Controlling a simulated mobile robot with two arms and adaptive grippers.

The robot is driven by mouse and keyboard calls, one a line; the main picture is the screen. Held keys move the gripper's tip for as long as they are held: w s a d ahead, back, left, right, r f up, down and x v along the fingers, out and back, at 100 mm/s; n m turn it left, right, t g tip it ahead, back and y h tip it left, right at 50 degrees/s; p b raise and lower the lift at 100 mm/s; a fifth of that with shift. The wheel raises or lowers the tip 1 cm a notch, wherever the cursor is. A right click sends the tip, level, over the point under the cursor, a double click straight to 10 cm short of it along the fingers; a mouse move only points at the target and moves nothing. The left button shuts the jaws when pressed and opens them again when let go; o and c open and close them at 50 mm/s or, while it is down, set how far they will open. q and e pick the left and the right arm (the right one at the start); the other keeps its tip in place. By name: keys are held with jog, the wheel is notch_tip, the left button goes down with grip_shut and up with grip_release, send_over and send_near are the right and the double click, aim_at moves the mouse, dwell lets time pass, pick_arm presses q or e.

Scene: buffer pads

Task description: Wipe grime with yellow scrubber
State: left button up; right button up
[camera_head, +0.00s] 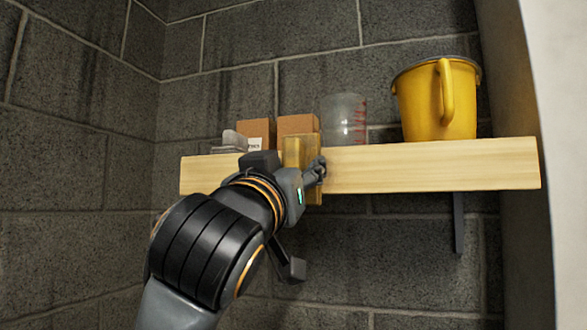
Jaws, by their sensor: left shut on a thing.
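A yellow scrubber (293,152) stands upright at the front edge of the wooden shelf, partly hidden by my left gripper. My left gripper (306,177) reaches up from the lower left and is shut on the yellow scrubber. I cannot tell whether the scrubber touches the shelf front. Dark streaks (226,92) show on the grey block wall, but I cannot tell whether they are the grime. My right gripper is not in view.
The wooden shelf (430,170) carries two brown boxes (257,130), a clear beaker with red marks (342,118), a yellow bucket (420,103) and a clear item (230,143) at the left. A pale wall or post (562,120) closes the right side. Space below the shelf is mostly free.

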pick_arm(q)
jog(key=shift+w+d+p, duration=0.3)
jog(key=shift+w, duration=0.65)
jog(key=shift+s+d, duration=0.1)
jog(key=shift+s+d, duration=0.35)
jog(key=shift+d, duration=0.5)
jog(key=shift+s+d, duration=0.3)
jog(key=shift+d, duration=0.7)
jog(key=shift+w+a, duration=0.25)
jog(key=shift+a, duration=0.4)
jog(key=shift+w+a, duration=0.3)
jog(key=shift+a, duration=0.4)
jog(key=shift+w+a, duration=0.25)
jog(key=shift+a, duration=0.4)
jog(key=shift+s+a+f+b, duration=0.1)
jog(key=shift+s+b, duration=0.1)
jog(key=shift+s, duration=0.15)
jog(key=shift+s+a+f+b, duration=0.1)
jog(key=shift+s+b, duration=0.05)
jog(key=shift+s, duration=0.2)
jog(key=shift+s+a+r+b, duration=0.1)
jog(key=shift+s+a+b, duration=0.2)
jog(key=shift+s, duration=0.75)
jog(key=shift+s+a+r+b, duration=0.15)
jog(key=shift+s+a, duration=0.2)
jog(key=shift+s, duration=0.7)
